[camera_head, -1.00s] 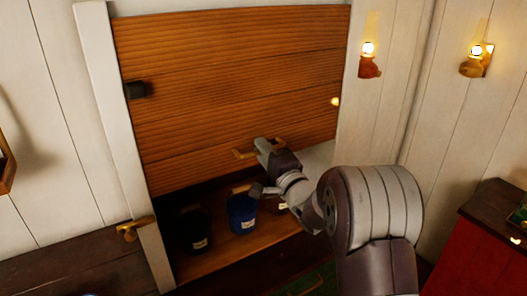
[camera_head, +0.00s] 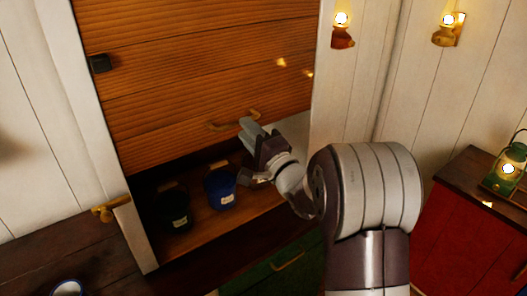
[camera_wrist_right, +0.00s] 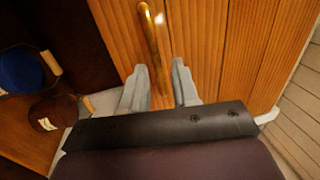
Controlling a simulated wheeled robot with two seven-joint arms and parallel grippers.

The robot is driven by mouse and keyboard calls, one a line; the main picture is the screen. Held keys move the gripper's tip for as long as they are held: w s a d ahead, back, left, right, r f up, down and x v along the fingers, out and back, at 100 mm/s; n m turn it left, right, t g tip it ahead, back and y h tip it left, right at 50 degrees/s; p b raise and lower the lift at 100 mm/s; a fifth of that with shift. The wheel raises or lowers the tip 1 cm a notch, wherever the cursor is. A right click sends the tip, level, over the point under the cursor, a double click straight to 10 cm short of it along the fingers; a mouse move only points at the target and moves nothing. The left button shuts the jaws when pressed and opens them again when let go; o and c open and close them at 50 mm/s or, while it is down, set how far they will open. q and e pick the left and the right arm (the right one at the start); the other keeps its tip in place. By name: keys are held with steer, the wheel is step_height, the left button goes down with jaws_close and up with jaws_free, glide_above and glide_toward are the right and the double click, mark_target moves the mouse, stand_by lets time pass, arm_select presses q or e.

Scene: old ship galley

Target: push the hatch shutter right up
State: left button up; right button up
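The hatch shutter (camera_head: 190,75) is a panel of orange-brown wooden slats. It covers the upper part of the opening, and the lower part stands open below its bottom edge. A brass handle (camera_head: 226,125) sits low on the shutter. My right gripper (camera_head: 250,130) is at the right end of this handle. In the right wrist view the handle (camera_wrist_right: 150,40) runs down between the two spread fingers of my right gripper (camera_wrist_right: 159,85), with gaps showing beside it. Contact with the handle cannot be told. My left gripper is not in view.
A blue pot (camera_head: 219,188) and a dark pot (camera_head: 175,208) stand on the shelf below the shutter. A brass catch (camera_head: 110,208) is on the left frame post. A green drawer (camera_head: 288,262) is below. A red cabinet (camera_head: 465,220) with a green lantern (camera_head: 508,165) stands right.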

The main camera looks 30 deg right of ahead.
steer(key=b+v, duration=0.1)
steer(key=v, duration=0.7)
